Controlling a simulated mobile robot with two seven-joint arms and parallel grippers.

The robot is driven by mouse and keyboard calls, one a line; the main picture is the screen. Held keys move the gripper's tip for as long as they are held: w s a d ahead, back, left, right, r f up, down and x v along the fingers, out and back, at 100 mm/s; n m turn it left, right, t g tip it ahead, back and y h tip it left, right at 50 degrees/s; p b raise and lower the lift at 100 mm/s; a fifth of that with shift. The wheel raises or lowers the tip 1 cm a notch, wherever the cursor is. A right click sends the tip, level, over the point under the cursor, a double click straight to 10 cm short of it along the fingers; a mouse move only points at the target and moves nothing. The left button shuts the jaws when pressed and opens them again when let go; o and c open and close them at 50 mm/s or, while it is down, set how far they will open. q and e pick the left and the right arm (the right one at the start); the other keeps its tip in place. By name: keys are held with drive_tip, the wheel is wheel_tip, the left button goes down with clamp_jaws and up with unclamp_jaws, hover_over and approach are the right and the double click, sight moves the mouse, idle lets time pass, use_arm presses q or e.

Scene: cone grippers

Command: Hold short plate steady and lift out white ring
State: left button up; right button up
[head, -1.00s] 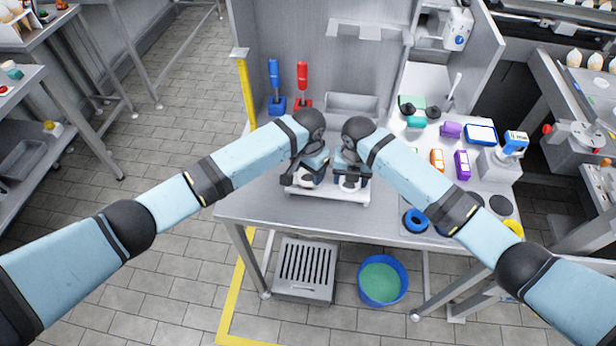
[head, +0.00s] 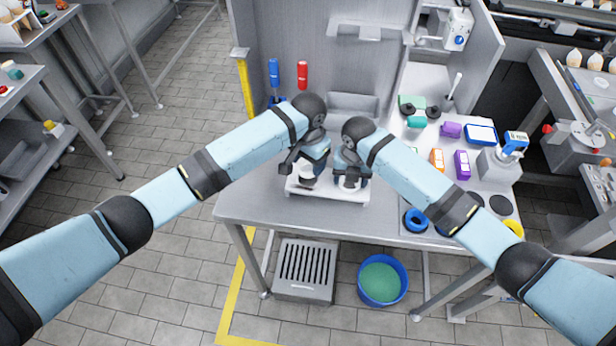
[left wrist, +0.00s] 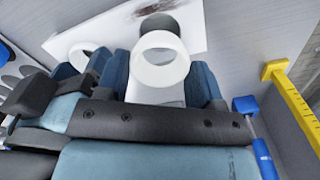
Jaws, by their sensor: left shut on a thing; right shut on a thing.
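The short plate (head: 328,194) is white and lies on the grey table; the left wrist view shows it too (left wrist: 188,22), with a dark round opening near the held ring. My left gripper (head: 307,172) is shut on a white ring (left wrist: 161,60), which sits between its two blue fingers, seemingly clear of the plate. My right gripper (head: 350,179) is shut on a second round white part of the short plate (left wrist: 90,58), at the plate's other end. My grippers hide much of both round parts in the head view.
Blue and red upright tools (head: 302,75) stand behind on the left. Orange (head: 437,160) and purple (head: 462,164) blocks and a blue ring (head: 415,220) lie to the right. The table left of the plate is clear.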

drive_tip(key=o, duration=1.2)
wheel_tip(320, 180, up, 8)
drive_tip(key=shift+a+r, duration=0.1)
